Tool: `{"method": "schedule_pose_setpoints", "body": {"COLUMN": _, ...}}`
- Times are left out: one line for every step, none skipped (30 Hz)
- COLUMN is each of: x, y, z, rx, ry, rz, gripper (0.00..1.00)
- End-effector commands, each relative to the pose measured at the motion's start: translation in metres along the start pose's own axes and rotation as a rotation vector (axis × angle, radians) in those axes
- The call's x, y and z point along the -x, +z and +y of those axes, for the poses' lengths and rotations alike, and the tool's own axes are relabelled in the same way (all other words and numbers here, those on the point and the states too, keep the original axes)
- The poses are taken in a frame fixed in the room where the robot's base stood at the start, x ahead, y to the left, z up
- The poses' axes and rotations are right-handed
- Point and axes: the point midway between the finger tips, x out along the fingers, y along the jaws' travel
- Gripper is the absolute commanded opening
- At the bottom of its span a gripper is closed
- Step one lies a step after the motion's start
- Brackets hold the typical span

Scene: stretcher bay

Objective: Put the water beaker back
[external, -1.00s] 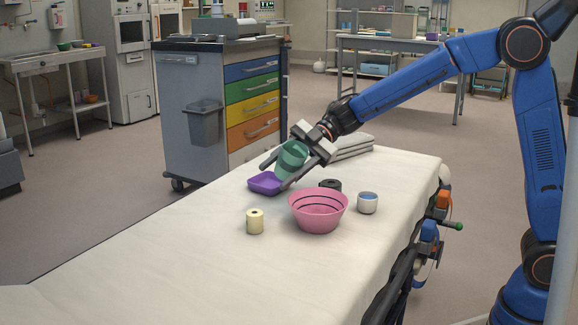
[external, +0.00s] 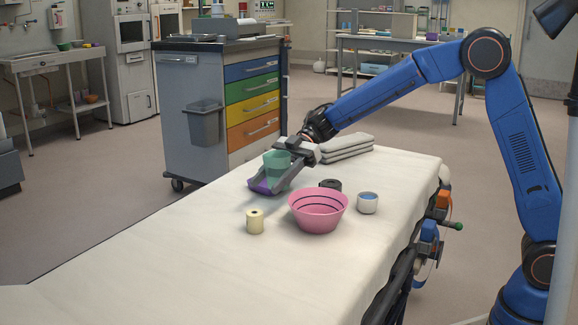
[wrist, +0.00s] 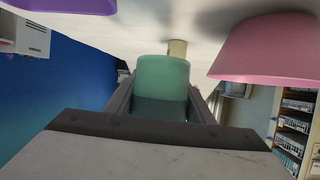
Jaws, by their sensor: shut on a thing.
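The green beaker (external: 277,160) is held between my gripper's fingers (external: 272,178), low over the stretcher, and stands about upright. In the wrist view the beaker (wrist: 162,75) sits between the two fingers; its contents are not visible. The shallow purple tray (external: 259,187) is just below and beside it, partly covered by the near finger. I cannot tell whether the beaker touches the tray or the sheet. The pink bowl (external: 318,212) with dark rings stands to the right and nearer the camera.
A white cup with blue contents (external: 368,203), a dark roll (external: 330,185) and a cream roll (external: 255,222) stand around the bowl. Folded grey cloths (external: 346,147) lie behind my gripper. The near left of the white sheet (external: 130,265) is clear.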

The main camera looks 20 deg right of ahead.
Motion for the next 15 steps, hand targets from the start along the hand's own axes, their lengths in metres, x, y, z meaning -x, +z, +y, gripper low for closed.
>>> {"method": "schedule_pose_setpoints", "body": {"x": -0.004, "y": -0.004, "z": 0.004, "rx": -0.008, "ry": 0.018, "rz": 0.001, "gripper": 0.23}}
{"method": "schedule_pose_setpoints", "body": {"x": -0.007, "y": -0.006, "z": 0.008, "rx": -0.014, "ry": 0.035, "rz": 0.002, "gripper": 0.23}}
{"method": "schedule_pose_setpoints", "body": {"x": -0.012, "y": -0.010, "z": 0.014, "rx": -0.024, "ry": 0.060, "rz": 0.002, "gripper": 0.23}}
{"method": "schedule_pose_setpoints", "body": {"x": -0.016, "y": -0.014, "z": 0.019, "rx": -0.034, "ry": 0.084, "rz": 0.004, "gripper": 0.23}}
{"method": "schedule_pose_setpoints", "body": {"x": -0.020, "y": -0.018, "z": 0.025, "rx": -0.045, "ry": 0.111, "rz": 0.004, "gripper": 0.23}}
{"method": "schedule_pose_setpoints", "body": {"x": -0.025, "y": -0.023, "z": 0.034, "rx": -0.060, "ry": 0.149, "rz": 0.005, "gripper": 0.23}}
{"method": "schedule_pose_setpoints", "body": {"x": -0.029, "y": -0.027, "z": 0.040, "rx": -0.073, "ry": 0.180, "rz": 0.006, "gripper": 0.23}}
{"method": "schedule_pose_setpoints", "body": {"x": -0.033, "y": -0.032, "z": 0.047, "rx": -0.086, "ry": 0.213, "rz": 0.007, "gripper": 0.23}}
{"method": "schedule_pose_setpoints", "body": {"x": -0.037, "y": -0.037, "z": 0.055, "rx": -0.103, "ry": 0.255, "rz": 0.009, "gripper": 0.23}}
{"method": "schedule_pose_setpoints", "body": {"x": -0.040, "y": -0.041, "z": 0.061, "rx": -0.117, "ry": 0.287, "rz": 0.009, "gripper": 0.23}}
{"method": "schedule_pose_setpoints", "body": {"x": -0.043, "y": -0.045, "z": 0.067, "rx": -0.130, "ry": 0.320, "rz": 0.010, "gripper": 0.23}}
{"method": "schedule_pose_setpoints", "body": {"x": -0.046, "y": -0.049, "z": 0.074, "rx": -0.147, "ry": 0.361, "rz": 0.011, "gripper": 0.23}}
{"method": "schedule_pose_setpoints", "body": {"x": -0.048, "y": -0.052, "z": 0.079, "rx": -0.160, "ry": 0.391, "rz": 0.011, "gripper": 0.23}}
{"method": "schedule_pose_setpoints", "body": {"x": -0.050, "y": -0.055, "z": 0.084, "rx": -0.173, "ry": 0.422, "rz": 0.012, "gripper": 0.23}}
{"method": "schedule_pose_setpoints", "body": {"x": -0.052, "y": -0.059, "z": 0.090, "rx": -0.189, "ry": 0.460, "rz": 0.013, "gripper": 0.23}}
